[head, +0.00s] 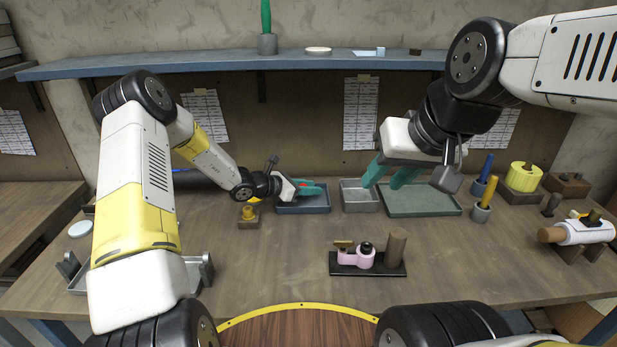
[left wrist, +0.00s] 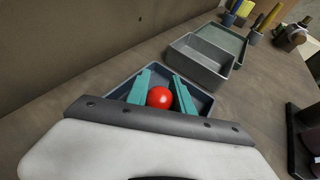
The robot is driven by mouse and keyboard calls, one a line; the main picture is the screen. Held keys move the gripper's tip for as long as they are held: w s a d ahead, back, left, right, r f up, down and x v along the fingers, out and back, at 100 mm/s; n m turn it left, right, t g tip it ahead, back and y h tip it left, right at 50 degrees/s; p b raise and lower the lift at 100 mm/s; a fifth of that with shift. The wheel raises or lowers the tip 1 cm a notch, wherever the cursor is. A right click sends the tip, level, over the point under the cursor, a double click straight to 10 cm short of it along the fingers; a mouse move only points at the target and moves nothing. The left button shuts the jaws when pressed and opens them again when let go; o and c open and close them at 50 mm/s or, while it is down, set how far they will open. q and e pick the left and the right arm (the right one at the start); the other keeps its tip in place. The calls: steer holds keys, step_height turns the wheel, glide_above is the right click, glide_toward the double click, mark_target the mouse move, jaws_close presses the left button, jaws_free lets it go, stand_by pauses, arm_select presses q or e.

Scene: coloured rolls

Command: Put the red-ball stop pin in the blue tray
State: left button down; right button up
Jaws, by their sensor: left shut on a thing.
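The red-ball stop pin (left wrist: 160,97) shows as a red ball between the teal fingers in the left wrist view; its pin part is hidden. My left gripper (head: 312,188) is shut on it, over the blue tray (head: 304,208) at the back middle of the bench. The tray also shows around the fingers in the left wrist view (left wrist: 206,103). I cannot tell whether the pin touches the tray floor. My right gripper (head: 389,178) is open and empty, above the bench near the green tray.
A grey tray (head: 360,208) stands right of the blue tray, then a green tray (head: 425,213). A black stand with a pink part (head: 356,258) is in front. A shelf (head: 220,62) runs along the wall.

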arm_select(q)
steer(key=shift+f, duration=0.55)
steer(key=c, duration=1)
jaws_free()
steer(key=shift+c, duration=0.2)
steer(key=v, duration=0.7)
steer(key=shift+a, duration=0.15)
steer(key=s+r+m+g+y, duration=0.3)
steer(key=s+r+m+g, duration=0.1)
steer(key=s+r+m, duration=1.2)
steer(key=s+a+r+m+t+y, duration=0.1)
steer(key=s+a+r+m+y, duration=0.1)
steer(key=s, duration=0.4)
steer(key=s+a+r+m+t+y, duration=0.1)
steer(key=s+a+r+m+y, duration=0.1)
steer(key=s+a+r+m, duration=0.1)
steer(key=s+a+r+m+t+y, duration=0.1)
steer(key=s+a+r+m+y, duration=0.1)
steer(key=s+a+r, duration=0.3)
steer(key=s+a+m, duration=0.1)
steer(key=s, duration=0.2)
steer(key=shift+s+a+m, duration=0.3)
steer(key=shift+s+a, duration=0.05)
